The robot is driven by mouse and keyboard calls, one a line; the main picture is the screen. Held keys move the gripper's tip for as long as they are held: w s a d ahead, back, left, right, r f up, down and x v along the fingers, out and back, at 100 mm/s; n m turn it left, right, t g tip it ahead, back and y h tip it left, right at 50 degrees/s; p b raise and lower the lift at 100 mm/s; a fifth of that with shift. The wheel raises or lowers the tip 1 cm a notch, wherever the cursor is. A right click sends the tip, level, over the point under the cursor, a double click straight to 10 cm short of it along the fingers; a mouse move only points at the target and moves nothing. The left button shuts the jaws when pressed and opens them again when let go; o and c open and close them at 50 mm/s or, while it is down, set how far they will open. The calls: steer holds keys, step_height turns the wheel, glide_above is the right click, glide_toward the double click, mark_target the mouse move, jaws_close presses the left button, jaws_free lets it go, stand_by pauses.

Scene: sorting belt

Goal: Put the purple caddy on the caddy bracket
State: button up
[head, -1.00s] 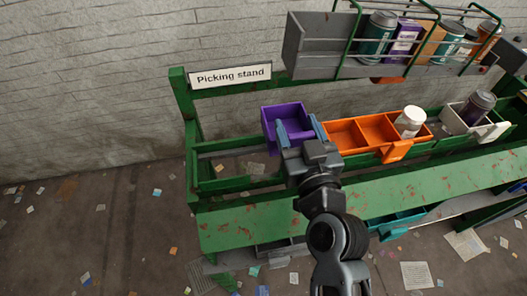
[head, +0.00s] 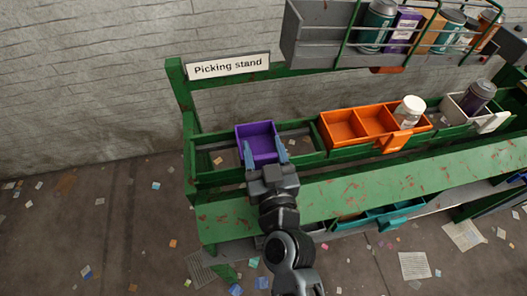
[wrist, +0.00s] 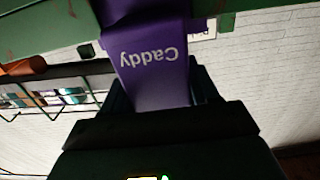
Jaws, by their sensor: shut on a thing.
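The purple caddy (head: 257,140) is an open box at the left part of the green stand's trough. My gripper (head: 265,158) is shut on its front, with one finger on each side. In the wrist view the caddy (wrist: 153,65) fills the space between the fingers, its "Caddy" lettering upside down. The caddy looks roughly level and overlaps the trough; I cannot tell whether it rests there or hangs just above. No caddy bracket can be made out; the caddy and gripper may hide it.
An orange divided bin (head: 345,127) with a white-capped jar (head: 409,112) stands to the right. Beyond it is a pale bin (head: 490,124) holding a dark bottle (head: 477,97). A grey rack (head: 320,40) of goods hangs above. A green ledge (head: 400,172) runs in front.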

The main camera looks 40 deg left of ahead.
steer(key=shift+f, duration=0.1)
steer(key=o, duration=1.4)
steer(key=shift+r, duration=0.25)
steer(key=b+v, duration=0.1)
steer(key=v, duration=1.1)
steer(key=shift+f+b, duration=0.1)
steer(key=shift+b, duration=0.25)
